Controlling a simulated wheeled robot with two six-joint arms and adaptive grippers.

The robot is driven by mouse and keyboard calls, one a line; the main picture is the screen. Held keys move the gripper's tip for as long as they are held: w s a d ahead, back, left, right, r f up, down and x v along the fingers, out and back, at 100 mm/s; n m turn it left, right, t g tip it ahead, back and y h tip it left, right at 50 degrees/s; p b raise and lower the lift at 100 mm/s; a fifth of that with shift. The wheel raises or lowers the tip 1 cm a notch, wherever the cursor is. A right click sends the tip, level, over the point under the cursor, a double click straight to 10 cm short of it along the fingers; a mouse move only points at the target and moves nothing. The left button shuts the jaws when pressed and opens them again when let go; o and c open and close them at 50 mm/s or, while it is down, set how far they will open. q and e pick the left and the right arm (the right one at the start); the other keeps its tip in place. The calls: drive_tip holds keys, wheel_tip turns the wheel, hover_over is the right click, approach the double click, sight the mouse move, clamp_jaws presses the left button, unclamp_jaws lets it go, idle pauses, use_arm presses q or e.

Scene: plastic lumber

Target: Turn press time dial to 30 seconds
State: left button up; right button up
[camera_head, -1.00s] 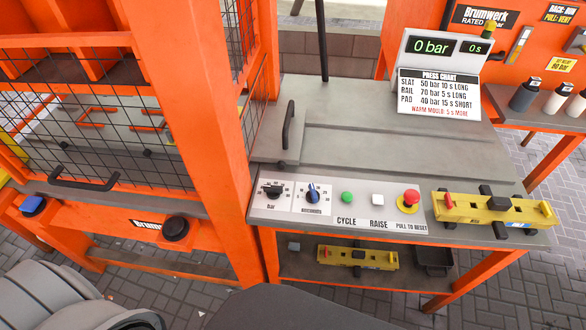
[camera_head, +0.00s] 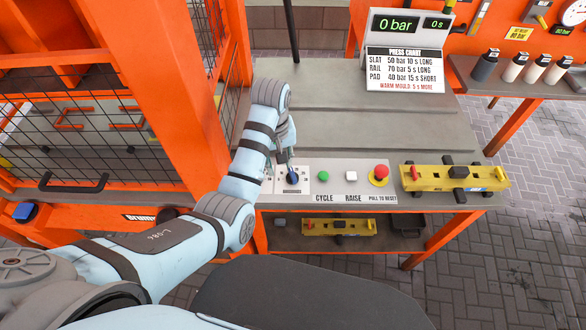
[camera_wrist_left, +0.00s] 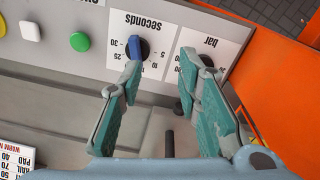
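The press time dial is the blue knob (camera_head: 292,177) on the white panel at the table's front edge. In the left wrist view the blue dial (camera_wrist_left: 135,46) appears upside down, under the word "seconds", with numbers around it. Its exact setting is hard to read. My left gripper (camera_head: 281,166) is open and reaches down at the dial. In the wrist view, one fingertip of the left gripper (camera_wrist_left: 160,66) overlaps the dial's edge; I cannot tell whether they touch. The other lies over the bar dial area, hiding most of that knob. My right gripper is out of view.
The green cycle button (camera_head: 323,175), white raise button (camera_head: 351,176) and red reset button (camera_head: 380,173) sit right of the dial. A yellow mould (camera_head: 455,178) stands farther right. The display (camera_head: 408,28) reads 0 bar and 0 s.

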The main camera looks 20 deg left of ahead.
use_arm(q)
wheel_tip(320, 180, up, 6)
hover_over(292, 173)
drive_tip(key=shift+n+g, duration=0.3)
wheel_tip(292, 173, down, 14)
drive_tip(key=b, duration=0.3)
drive_tip(key=shift+w+b, duration=0.1)
drive_tip(key=shift+b, duration=0.2)
clamp_jaws()
